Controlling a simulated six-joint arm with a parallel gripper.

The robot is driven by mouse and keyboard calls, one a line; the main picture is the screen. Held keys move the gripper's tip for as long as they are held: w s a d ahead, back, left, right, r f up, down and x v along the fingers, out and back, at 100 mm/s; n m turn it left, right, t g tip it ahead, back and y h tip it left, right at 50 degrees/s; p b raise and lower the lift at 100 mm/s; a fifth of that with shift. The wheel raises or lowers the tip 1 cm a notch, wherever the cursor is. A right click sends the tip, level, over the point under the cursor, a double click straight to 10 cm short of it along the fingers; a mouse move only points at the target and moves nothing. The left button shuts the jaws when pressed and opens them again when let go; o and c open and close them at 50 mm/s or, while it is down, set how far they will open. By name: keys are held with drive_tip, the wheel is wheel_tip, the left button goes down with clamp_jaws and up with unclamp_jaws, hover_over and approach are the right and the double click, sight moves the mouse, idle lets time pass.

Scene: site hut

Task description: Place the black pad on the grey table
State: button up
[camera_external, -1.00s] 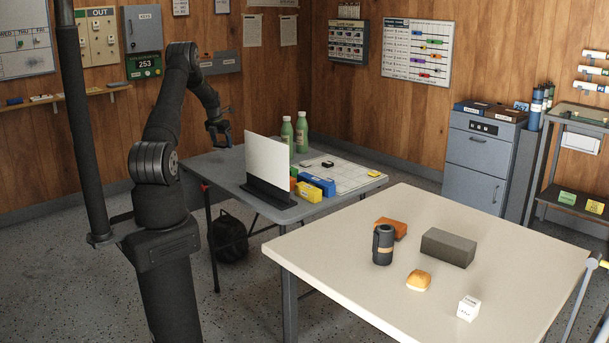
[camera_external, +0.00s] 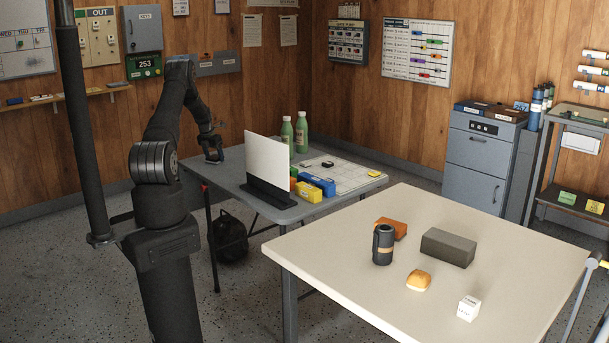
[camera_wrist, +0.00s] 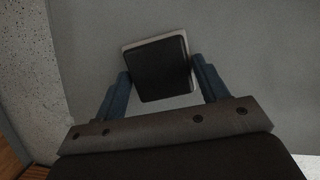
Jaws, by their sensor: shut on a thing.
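The black pad (camera_wrist: 160,70) sits between the fingers of my gripper (camera_wrist: 162,82) in the wrist view. It is a dark rounded square, slightly turned. In the external view my gripper (camera_external: 213,156) is low over the far left end of the grey table (camera_external: 228,178). The pad is too small to make out there, and I cannot tell whether it touches the table.
A white upright panel (camera_external: 270,160) on a dark base stands right of my gripper. Green bottles (camera_external: 301,133), yellow and blue boxes (camera_external: 316,185) and a white gridded sheet (camera_external: 345,178) are beyond it. The table's left corner area is clear. A cream table (camera_external: 340,240) stands in front.

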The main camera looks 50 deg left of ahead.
sight(216, 156)
drive_tip(key=shift+f, duration=0.15)
drive_tip(key=o, duration=1)
drive_tip(key=v, duration=1.2)
drive_tip(key=shift+d+r, duration=0.1)
drive_tip(key=shift+r, duration=0.15)
drive_tip(key=shift+f, duration=0.15)
drive_tip(key=x, duration=1.2)
drive_tip(key=shift+f, duration=0.3)
wheel_tip(216, 156, up, 3)
drive_tip(key=shift+r, duration=0.55)
